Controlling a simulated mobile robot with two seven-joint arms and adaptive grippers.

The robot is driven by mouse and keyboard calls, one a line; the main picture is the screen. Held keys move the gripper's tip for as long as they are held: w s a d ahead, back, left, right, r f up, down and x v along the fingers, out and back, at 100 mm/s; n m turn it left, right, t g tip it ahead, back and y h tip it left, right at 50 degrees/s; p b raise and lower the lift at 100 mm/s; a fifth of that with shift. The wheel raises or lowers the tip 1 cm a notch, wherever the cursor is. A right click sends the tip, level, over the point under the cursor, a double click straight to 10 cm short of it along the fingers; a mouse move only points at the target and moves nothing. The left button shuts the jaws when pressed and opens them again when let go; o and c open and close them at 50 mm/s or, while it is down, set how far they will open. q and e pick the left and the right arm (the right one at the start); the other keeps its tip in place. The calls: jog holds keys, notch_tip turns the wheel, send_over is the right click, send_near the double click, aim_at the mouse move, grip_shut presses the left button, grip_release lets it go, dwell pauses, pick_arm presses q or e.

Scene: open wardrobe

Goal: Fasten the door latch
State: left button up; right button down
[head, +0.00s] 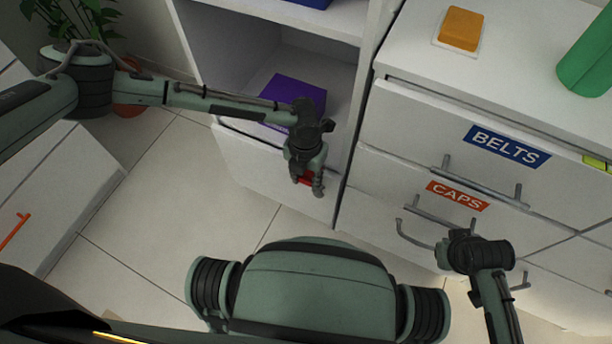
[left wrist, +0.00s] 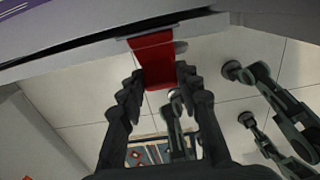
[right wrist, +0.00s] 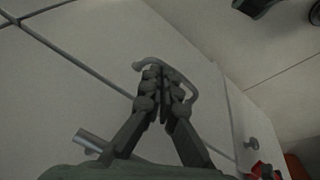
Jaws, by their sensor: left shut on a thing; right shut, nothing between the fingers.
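The red door latch (head: 304,179) is mostly hidden by my left gripper (head: 307,186) in the head view, at the right end of a low white front panel (head: 262,170). In the left wrist view the red latch (left wrist: 155,60) hangs from the panel's edge between the fingers of my left gripper (left wrist: 155,85), which is shut on it. My right gripper (head: 446,254) is shut and empty, beside the lower drawers. In the right wrist view its fingertips (right wrist: 162,72) are together, close to a curved grey handle (right wrist: 180,76); touching cannot be told.
The drawer unit (head: 388,157) at right has BELTS and CAPS labels and bar handles. A purple box (head: 292,92) lies in the wardrobe above the panel. A potted plant (head: 72,30) stands at the back left. An open white door (head: 60,185) is at left. The tiled floor between is clear.

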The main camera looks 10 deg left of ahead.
aim_at(306, 180)
pick_arm(q)
jog(key=t+p, duration=0.1)
jog(key=f+t+h+p, duration=0.1)
jog(key=t, duration=0.1)
jog(key=shift+s+a+f, duration=0.1)
jog(key=shift+s+f, duration=0.1)
jog(key=shift+f+t+h+p, duration=0.3)
jog(key=shift+f+t, duration=0.05)
jog(key=shift+t, duration=0.45)
jog(key=shift+f+t, duration=0.15)
jog(key=shift+t, duration=0.15)
jog(key=shift+w+f+t+h, duration=0.2)
jog(key=shift+t+h, duration=0.1)
jog(key=shift+t, duration=0.3)
pick_arm(e)
notch_tip(306, 180, down, 6)
jog(key=s, duration=0.1)
jog(key=shift+a+y, duration=0.2)
jog(key=shift+y, duration=0.1)
pick_arm(q)
jog(key=o, duration=1.2)
jog(key=shift+c, duration=0.2)
notch_tip(306, 180, up, 10)
